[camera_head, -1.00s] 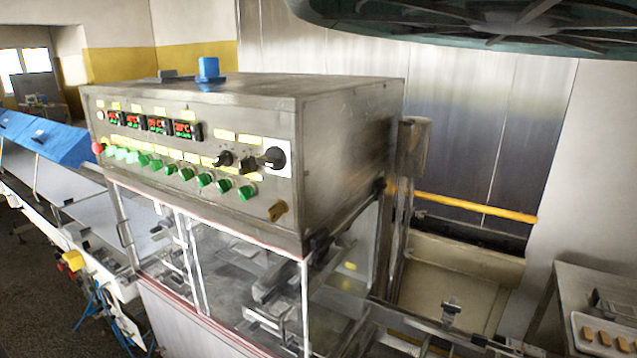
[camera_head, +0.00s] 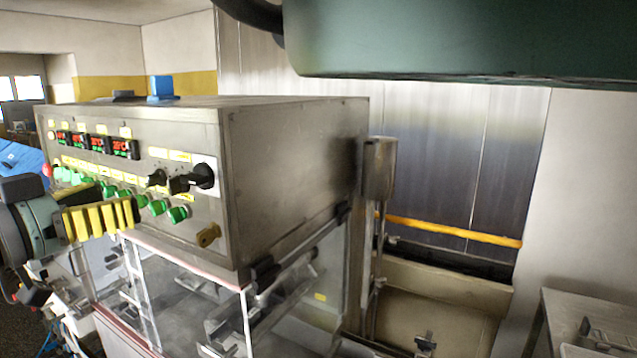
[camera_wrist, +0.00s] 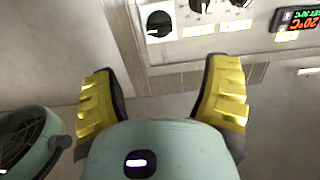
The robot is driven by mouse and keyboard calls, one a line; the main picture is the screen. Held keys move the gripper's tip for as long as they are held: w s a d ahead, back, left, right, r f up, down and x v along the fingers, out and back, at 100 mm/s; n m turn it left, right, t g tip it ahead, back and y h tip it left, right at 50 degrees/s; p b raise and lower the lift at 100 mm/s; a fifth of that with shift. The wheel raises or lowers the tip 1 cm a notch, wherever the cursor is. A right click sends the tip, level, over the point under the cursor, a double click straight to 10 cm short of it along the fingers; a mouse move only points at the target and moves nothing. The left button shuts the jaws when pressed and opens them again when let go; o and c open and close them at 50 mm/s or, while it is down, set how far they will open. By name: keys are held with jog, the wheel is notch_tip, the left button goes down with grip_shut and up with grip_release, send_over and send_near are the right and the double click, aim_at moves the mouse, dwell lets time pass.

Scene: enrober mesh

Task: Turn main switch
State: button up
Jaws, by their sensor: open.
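The main switch (camera_head: 203,176) is a large black rotary knob on a white plate, at the right end of the steel control panel (camera_head: 205,215). It also shows in the wrist view (camera_wrist: 159,21), at the top, beyond the space between my fingers and apart from them. My gripper (camera_head: 128,212) has ridged yellow fingers and shows at the left in the head view, in front of the panel's lower left part. In the wrist view its two fingers (camera_wrist: 161,66) are spread wide with nothing between them.
Two smaller black knobs (camera_head: 156,178) sit just left of the switch. Green buttons (camera_head: 158,207) run along the panel below, and a brass lock (camera_head: 208,235) sits at lower right. Red displays (camera_head: 124,149) are at upper left. Clear guards (camera_head: 185,300) hang below the cabinet.

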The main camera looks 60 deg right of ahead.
aim_at(188, 179)
jog(key=d+p, duration=0.2)
jog(key=d, duration=0.1)
jog(key=d+p, duration=0.3)
jog(key=d, duration=0.1)
jog(key=d+p, duration=0.2)
jog(key=d, duration=0.2)
jog(key=shift+w+r+p, duration=0.15)
jog(key=shift+w+p, duration=0.15)
jog(key=shift+w+d+p, duration=0.15)
jog(key=shift+d+p, duration=0.5)
jog(key=shift+d, duration=0.5)
jog(key=shift+o, duration=0.3)
jog(key=c, duration=1.2)
jog(key=shift+f, duration=0.2)
jog(key=shift+c, duration=0.3)
